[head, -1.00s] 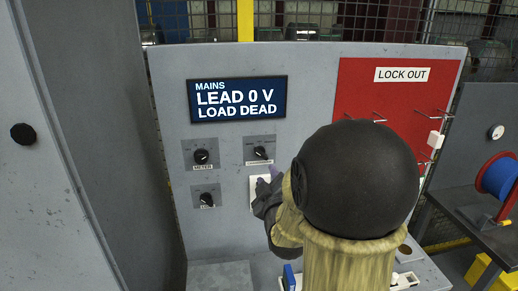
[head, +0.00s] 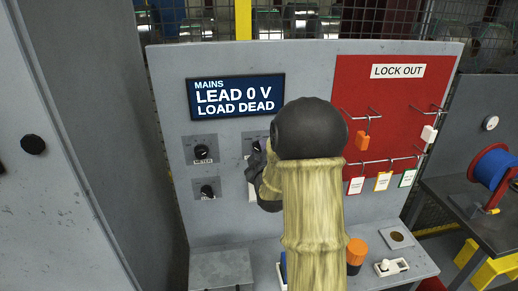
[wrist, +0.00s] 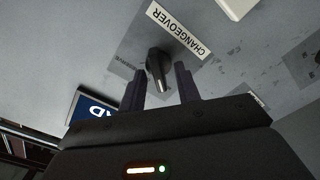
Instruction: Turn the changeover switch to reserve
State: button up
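The changeover switch is a black knob on a grey plate. In the wrist view the knob (wrist: 158,66) stands below a white CHANGEOVER label (wrist: 178,30). In the head view only part of the knob (head: 257,147) shows, as my arm covers much of its plate. My gripper (wrist: 161,68) is open, with one dark finger on each side of the knob. Thin gaps seem to show between the fingers and the knob; contact cannot be told. In the head view my gripper (head: 254,164) is at the panel, partly hidden by my wrist.
The display (head: 236,97) reads MAINS, LEAD 0 V, LOAD DEAD. The METER knob (head: 202,152) and another knob (head: 207,190) sit left of the switch. A red LOCK OUT board (head: 385,120) carries hooks, an orange padlock (head: 363,141) and tags. An orange-topped item (head: 356,252) stands on the ledge.

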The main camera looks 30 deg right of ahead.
grip_shut()
jog(key=shift+f+m+b, duration=0.15)
jog(key=shift+m+b, duration=0.25)
jog(key=shift+b, duration=0.45)
jog(key=m+b, duration=0.2)
jog(key=b, duration=0.2)
jog(key=shift+d+m, duration=0.1)
jog(key=shift+m, duration=0.2)
jog(key=m+b, duration=0.5)
jog(key=b, duration=0.2)
jog(key=shift+s+d, duration=0.1)
jog(key=shift+d, duration=0.05)
jog(key=m+b, duration=0.4)
jog(key=m, duration=0.1)
jog(key=m+b, duration=0.4)
jog(key=m, duration=0.2)
jog(key=shift+d+m, duration=0.2)
jog(key=shift+m, duration=0.1)
jog(key=shift+r, duration=0.2)
